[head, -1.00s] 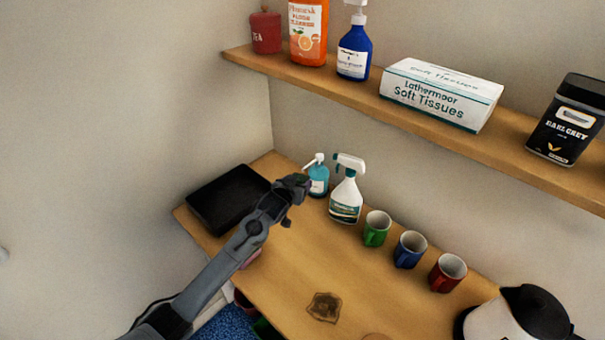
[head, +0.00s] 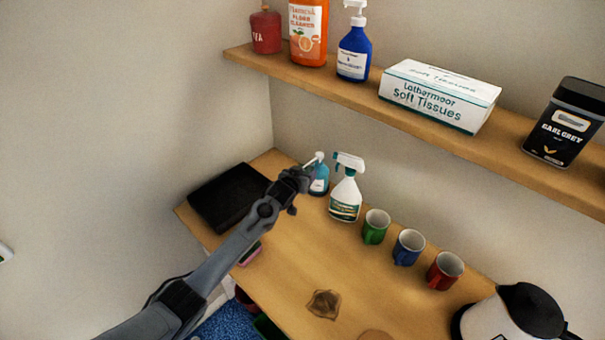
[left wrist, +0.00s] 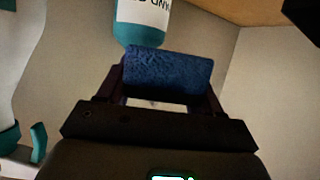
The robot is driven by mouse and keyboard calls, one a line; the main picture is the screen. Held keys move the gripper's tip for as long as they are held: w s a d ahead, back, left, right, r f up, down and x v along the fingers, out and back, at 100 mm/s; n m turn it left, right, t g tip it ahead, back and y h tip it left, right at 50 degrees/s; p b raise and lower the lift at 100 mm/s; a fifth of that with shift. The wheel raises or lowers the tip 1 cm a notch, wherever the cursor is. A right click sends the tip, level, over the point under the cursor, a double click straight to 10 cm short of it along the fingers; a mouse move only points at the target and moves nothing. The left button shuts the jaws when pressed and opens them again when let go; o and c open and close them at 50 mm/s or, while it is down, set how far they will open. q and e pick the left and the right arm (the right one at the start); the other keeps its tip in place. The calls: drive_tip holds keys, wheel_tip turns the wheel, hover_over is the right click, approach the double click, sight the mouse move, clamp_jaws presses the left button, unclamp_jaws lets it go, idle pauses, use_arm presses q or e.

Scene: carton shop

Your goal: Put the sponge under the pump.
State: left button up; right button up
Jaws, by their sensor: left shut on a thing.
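My left gripper (head: 300,184) is shut on a dark blue sponge (left wrist: 168,75), which spans between its fingers in the left wrist view. The gripper is just in front of and left of a small teal pump bottle (head: 319,182) with a white pump head. In the left wrist view, the lower part of the teal bottle (left wrist: 143,25) shows directly beyond the sponge. I cannot tell whether they touch. In the head view the gripper hides the sponge. My right gripper is not in view.
A white spray bottle (head: 345,200) stands right of the pump bottle, then green, blue and red mugs (head: 409,247) and a kettle. A black tray (head: 228,195) lies left. A pink item (head: 250,255) is near the table's left edge. A loaded shelf (head: 430,118) overhangs. Mid-table has a brown stain (head: 323,304).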

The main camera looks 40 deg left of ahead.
use_arm(q)
drive_tip(key=shift+f, duration=0.15)
drive_tip(key=shift+f, duration=0.4)
drive_tip(key=o, duration=1)
drive_tip(key=shift+r, duration=0.1)
